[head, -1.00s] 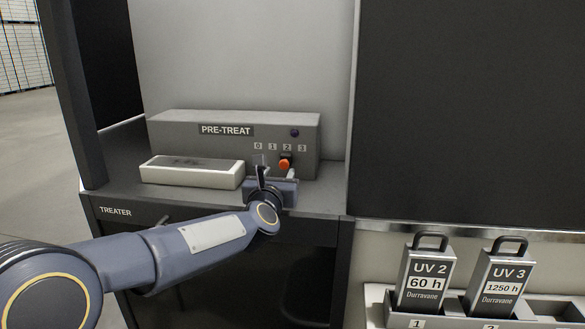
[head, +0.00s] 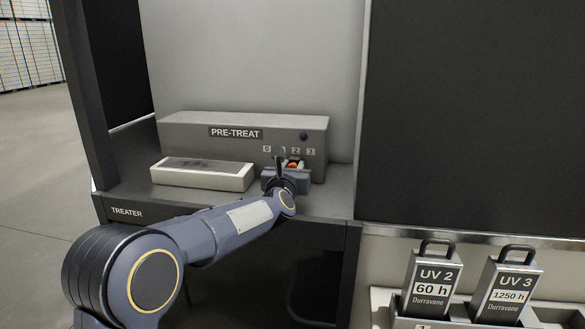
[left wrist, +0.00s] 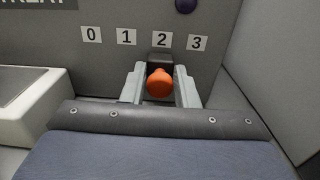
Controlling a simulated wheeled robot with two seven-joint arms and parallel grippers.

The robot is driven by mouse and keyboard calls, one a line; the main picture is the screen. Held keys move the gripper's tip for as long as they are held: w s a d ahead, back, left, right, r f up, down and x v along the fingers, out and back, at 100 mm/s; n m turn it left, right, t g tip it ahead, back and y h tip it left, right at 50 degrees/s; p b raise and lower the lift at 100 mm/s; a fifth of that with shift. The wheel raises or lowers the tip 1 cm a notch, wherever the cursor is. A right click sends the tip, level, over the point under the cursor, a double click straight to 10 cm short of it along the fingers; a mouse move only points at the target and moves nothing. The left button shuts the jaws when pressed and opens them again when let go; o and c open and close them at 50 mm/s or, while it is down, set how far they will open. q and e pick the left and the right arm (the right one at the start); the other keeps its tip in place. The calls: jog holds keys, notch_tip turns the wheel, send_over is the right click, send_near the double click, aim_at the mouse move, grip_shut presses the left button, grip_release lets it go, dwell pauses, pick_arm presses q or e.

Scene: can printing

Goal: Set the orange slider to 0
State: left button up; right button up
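The orange slider (left wrist: 160,84) is a round knob on a dark block on the front of the grey PRE-TREAT box (head: 190,130). In the left wrist view it stands below the label 2 of the scale 0, 1, 2, 3. My left gripper (left wrist: 160,88) has one finger on each side of the knob, close against it, and looks shut on it. In the head view the left gripper (head: 290,167) partly covers the knob (head: 294,164). My right gripper is not in view.
A white block with a dark top (head: 202,175) lies left of the gripper on the treater shelf (head: 335,203). A side wall stands close on the right. Two UV cartridges, UV 2 (head: 433,285) and UV 3 (head: 507,288), stand in a holder at the lower right.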

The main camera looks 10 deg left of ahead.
aim_at(265, 158)
pick_arm(q)
grip_shut()
jog(key=a+b, duration=0.3)
jog(key=a, duration=0.1)
jog(key=a+b, duration=0.2)
jog(key=a, duration=0.2)
jog(key=shift+f+b, duration=0.2)
jog(key=shift+b, duration=0.2)
jog(key=shift+a+r, duration=0.1)
jog(key=shift+a, duration=0.1)
jog(key=shift+r, duration=0.15)
jog(key=o, duration=0.5)
grip_release()
jog(key=shift+a, duration=0.15)
